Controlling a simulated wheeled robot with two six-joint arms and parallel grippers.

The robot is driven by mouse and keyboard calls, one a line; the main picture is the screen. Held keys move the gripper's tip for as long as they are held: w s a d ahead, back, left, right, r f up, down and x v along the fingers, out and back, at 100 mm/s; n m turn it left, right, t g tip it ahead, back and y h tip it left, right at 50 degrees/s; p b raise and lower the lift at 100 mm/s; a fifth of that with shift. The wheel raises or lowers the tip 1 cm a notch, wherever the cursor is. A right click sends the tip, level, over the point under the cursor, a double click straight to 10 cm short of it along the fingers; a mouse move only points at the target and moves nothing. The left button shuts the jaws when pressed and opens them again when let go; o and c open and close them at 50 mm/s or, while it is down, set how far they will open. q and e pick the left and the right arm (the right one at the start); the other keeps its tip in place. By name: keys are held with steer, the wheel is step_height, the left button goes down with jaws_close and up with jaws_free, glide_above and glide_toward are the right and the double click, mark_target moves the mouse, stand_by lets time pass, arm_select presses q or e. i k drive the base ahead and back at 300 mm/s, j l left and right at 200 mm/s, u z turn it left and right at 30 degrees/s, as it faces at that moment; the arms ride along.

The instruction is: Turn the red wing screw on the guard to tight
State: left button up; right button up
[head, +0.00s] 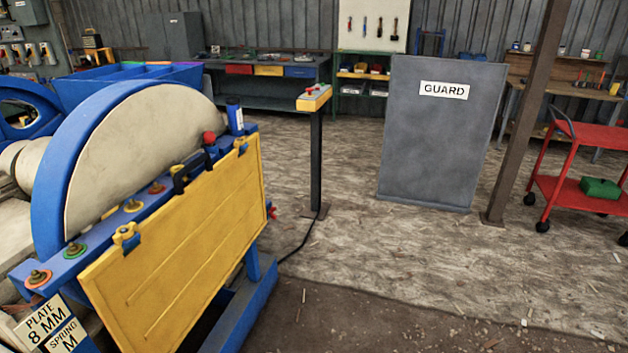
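A yellow hinged panel (185,240), which looks like the guard on the crusher, stands tilted across the front of the blue machine. A small red part (272,211) sticks out at its right edge, low down; it looks like the red wing screw, but it is too small to tell how tight it is. A grey board (440,135) marked GUARD stands upright on the floor further back. Neither of my grippers is in view.
The blue machine has a big wheel (135,150) and a red-knobbed lever (208,138) behind the panel. A post with a yellow control box (314,98) stands right of it, its cable on the floor. A brown column (525,110) and red cart (590,165) stand right. Floor between is clear.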

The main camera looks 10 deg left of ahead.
mark_target(271, 212)
steer(key=i+l+u, duration=0.15)
steer(key=i+l, duration=0.15)
steer(key=i, duration=0.25)
steer(key=i+l+u, duration=0.15)
steer(key=i+l, duration=0.25)
steer(key=i, duration=0.2)
